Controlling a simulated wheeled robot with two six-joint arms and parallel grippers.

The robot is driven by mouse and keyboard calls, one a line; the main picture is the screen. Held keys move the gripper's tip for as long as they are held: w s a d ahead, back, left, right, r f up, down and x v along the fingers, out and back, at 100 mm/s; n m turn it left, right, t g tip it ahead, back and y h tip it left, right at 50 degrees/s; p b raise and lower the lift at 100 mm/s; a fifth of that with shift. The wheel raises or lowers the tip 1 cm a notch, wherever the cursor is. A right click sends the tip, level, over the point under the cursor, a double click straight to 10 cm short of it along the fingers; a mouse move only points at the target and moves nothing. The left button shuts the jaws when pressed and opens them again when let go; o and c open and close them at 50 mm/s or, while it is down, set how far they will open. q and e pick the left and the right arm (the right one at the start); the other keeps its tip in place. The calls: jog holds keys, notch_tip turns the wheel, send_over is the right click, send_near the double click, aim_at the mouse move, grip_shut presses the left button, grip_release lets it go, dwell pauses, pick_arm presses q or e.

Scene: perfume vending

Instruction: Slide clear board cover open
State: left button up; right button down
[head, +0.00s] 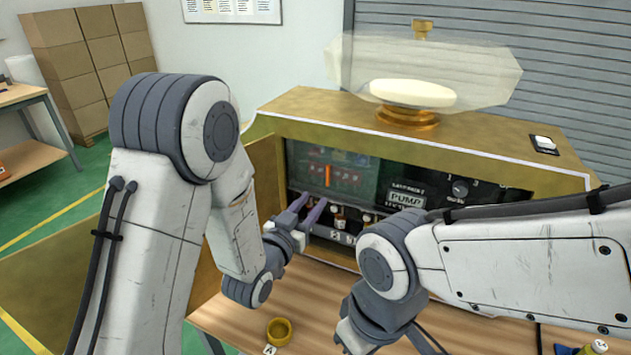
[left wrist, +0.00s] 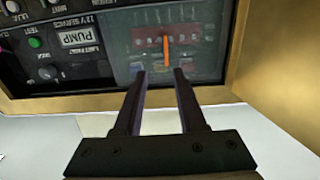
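The clear board cover (head: 349,172) is a greenish see-through panel over a circuit board in the left part of the machine's open front. An upright orange bar (head: 327,176) shows at it, and the bar also shows in the left wrist view (left wrist: 166,46). My left gripper (head: 310,203) is open and empty in front of the cover's lower part. In the left wrist view its two fingers (left wrist: 160,76) point at the cover, with the bar between their lines. I cannot tell if they touch it. My right arm's gripper is out of the picture.
A control panel with a PUMP label (head: 407,200) and knobs is right of the cover. A gold door (head: 266,180) stands open at left. A small gold cup (head: 279,331) stands on the wooden table (head: 240,325). A clear faceted piece (head: 480,75) tops the machine.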

aim_at(328, 175)
pick_arm(q)
jog(key=p+x, duration=0.1)
jog(key=x, duration=0.2)
jog(key=p+x, duration=0.1)
jog(key=x, duration=0.2)
jog(key=a+p+x, duration=0.1)
jog(key=x, duration=0.2)
jog(key=shift+w+r, duration=0.25)
jog(key=shift+w, duration=0.05)
jog(key=shift+w+d, duration=0.15)
jog(key=shift+w, duration=0.25)
jog(key=shift+c, duration=0.3)
grip_shut()
dwell(0.4)
